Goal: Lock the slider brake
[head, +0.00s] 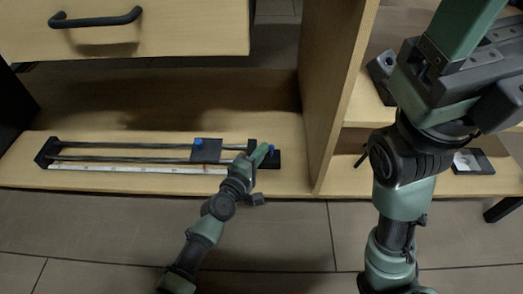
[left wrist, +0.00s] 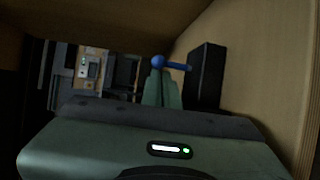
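The slider lies on the cabinet's low shelf. It has dark parallel rails (head: 130,151) and a black carriage (head: 206,151) with a blue knob (head: 198,142). At its right end is a black block (head: 274,161), also in the left wrist view (left wrist: 206,76), with a blue lever (left wrist: 178,66) beside it. My left gripper (head: 264,151) is at this right end. Its green fingers (left wrist: 161,88) look shut together, their tips at the lever's round end. I cannot tell whether they touch it. My right gripper (head: 465,30) is raised at the top right, its fingertips cut off.
A pale scale strip (head: 140,168) runs along the slider's front. A drawer front with a black handle (head: 96,19) overhangs the shelf. An upright wooden panel (head: 333,95) stands just right of the slider. Open tiled floor (head: 290,230) lies in front.

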